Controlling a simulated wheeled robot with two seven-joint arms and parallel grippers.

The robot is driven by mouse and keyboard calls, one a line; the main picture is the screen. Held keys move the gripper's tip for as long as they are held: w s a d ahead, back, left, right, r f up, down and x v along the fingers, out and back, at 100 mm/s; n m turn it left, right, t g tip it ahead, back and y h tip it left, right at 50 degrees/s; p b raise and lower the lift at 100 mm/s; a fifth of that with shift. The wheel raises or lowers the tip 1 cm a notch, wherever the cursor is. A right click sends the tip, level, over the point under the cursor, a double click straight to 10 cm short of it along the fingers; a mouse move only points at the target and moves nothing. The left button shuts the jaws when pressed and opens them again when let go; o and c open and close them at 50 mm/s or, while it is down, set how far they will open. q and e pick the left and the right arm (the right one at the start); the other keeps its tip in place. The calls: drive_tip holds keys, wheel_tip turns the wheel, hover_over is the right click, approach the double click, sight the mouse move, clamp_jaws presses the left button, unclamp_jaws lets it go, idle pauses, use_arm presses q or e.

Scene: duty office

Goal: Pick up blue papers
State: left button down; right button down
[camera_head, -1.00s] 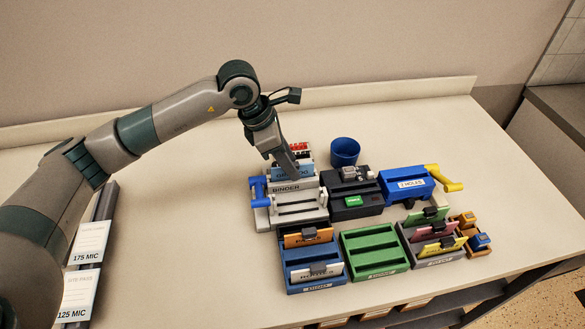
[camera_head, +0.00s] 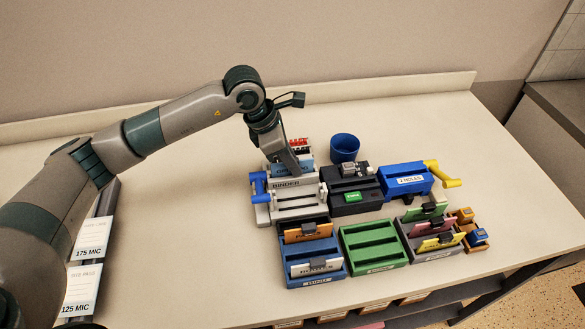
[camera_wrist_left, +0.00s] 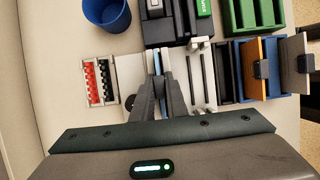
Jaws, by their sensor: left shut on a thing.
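The blue papers (camera_head: 307,160) are upright at the back of the grey binder machine (camera_head: 298,208), partly hidden by my left gripper. My left gripper (camera_head: 298,171) comes down over the binder from behind and is shut on the blue papers. In the left wrist view, the thin blue edge of the papers (camera_wrist_left: 161,88) shows between the two gripper fingers (camera_wrist_left: 162,72). I cannot tell whether the papers touch the binder. My right gripper is not in view.
A blue cup (camera_head: 345,147), a black device (camera_head: 352,194) and a blue hole punch (camera_head: 405,180) stand right of the binder. Blue (camera_head: 314,250), green (camera_head: 373,246) and grey (camera_head: 430,252) holders stand in front. A red-and-black comb rack (camera_wrist_left: 100,82) is close to the gripper.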

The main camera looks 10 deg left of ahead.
use_arm(q)
drive_tip(key=shift+r, duration=0.15)
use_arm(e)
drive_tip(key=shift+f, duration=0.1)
